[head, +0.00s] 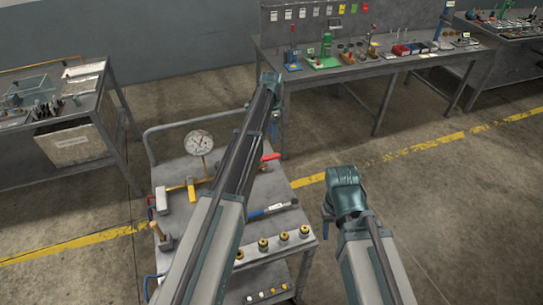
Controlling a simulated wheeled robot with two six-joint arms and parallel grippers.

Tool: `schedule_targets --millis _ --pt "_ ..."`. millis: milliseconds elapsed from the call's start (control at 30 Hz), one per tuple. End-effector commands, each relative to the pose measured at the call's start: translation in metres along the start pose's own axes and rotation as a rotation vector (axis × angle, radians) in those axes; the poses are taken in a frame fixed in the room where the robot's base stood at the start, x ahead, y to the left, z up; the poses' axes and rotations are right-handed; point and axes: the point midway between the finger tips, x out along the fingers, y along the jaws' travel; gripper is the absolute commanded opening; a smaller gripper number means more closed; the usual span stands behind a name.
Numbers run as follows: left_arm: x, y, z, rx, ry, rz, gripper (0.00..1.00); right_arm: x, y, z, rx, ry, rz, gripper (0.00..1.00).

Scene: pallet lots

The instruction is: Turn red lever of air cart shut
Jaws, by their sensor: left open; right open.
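The air cart (176,172) is a grey metal cart with a push handle, below the middle of the head view. Its red lever (270,157) sticks out to the right from behind my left arm. The valve body of the lever is hidden by that arm. A round pressure gauge (199,142) stands on the cart, with a yellow handle near it. My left gripper (276,131) is open, just above the red lever in the picture; I cannot tell whether they touch. My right gripper (327,229) is open and empty, to the right of the cart.
The cart also carries a hammer (162,236), a blue-handled tool (272,210) and several brass fittings. A workbench (300,76) with small parts stands behind, and another bench (60,165) stands at left. The floor right of the cart is clear.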

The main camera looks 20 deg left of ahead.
Motion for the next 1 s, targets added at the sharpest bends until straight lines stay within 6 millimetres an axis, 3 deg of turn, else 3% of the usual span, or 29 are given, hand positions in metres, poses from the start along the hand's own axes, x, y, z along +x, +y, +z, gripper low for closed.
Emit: schedule_targets --millis 33,700,1000 --pt "0.012 0.0 0.0 0.0 0.0 0.0 0.6 0.012 -0.001 -0.001 0.0 0.0 0.0 0.51" --pt "0.106 0.0 0.0 0.0 0.0 0.0 0.6 0.105 -0.01 -0.006 0.001 0.0 0.0 0.51" --pt "0.122 0.0 0.0 0.0 0.0 0.0 0.6 0.121 -0.012 -0.007 0.001 0.0 0.0 0.51"
